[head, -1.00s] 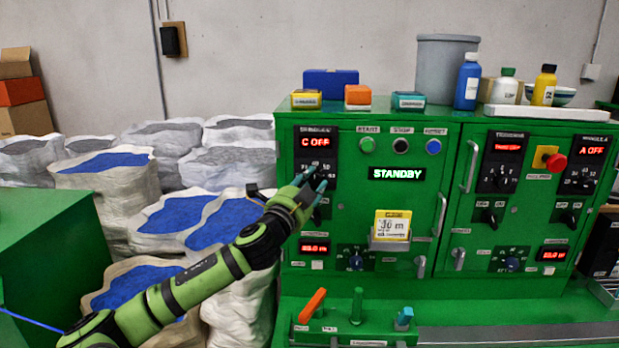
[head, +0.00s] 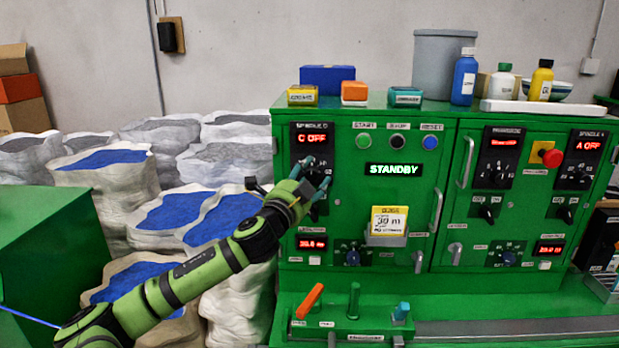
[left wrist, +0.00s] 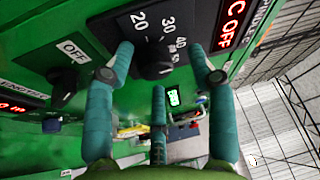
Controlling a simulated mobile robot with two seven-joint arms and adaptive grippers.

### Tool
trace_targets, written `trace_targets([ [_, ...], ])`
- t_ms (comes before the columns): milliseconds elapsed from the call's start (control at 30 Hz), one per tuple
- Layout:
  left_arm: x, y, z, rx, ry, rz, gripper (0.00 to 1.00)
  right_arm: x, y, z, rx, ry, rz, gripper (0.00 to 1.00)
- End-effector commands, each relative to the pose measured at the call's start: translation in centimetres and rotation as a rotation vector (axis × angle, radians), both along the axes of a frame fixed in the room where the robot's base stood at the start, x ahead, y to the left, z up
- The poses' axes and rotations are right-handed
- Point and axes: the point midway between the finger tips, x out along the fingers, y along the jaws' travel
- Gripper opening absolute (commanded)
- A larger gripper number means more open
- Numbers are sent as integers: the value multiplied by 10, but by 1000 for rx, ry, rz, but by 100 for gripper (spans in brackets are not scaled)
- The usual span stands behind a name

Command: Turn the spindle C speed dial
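The spindle C speed dial (left wrist: 153,60) is a black knob on a black plate with white numbers 20 to 50. Its red display (head: 312,138) reads C OFF. My left gripper (head: 300,176) is in front of this plate in the head view and hides much of the dial. In the left wrist view, its teal fingers (left wrist: 158,92) are spread apart, two on either side of the dial and one below. The dial sits between them; I cannot tell whether any finger touches it. My right gripper is out of view.
A black OFF selector (left wrist: 66,86) sits close to one finger. The green cabinet also carries a STANDBY display (head: 394,170), a yellow 30 m card (head: 389,221) and a red stop button (head: 552,158). An orange lever (head: 309,301) stands below. White sacks (head: 110,180) stand at left.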

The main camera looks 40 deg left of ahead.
Motion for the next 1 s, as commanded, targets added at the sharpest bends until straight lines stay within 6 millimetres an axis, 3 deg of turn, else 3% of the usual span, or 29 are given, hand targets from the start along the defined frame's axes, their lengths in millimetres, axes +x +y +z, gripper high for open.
trace_targets([
  [367,-16,-6,-7,-4,7,-1,56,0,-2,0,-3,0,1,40],
  [1000,-106,-35,-17,-2,1,-1,56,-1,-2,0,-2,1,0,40],
])
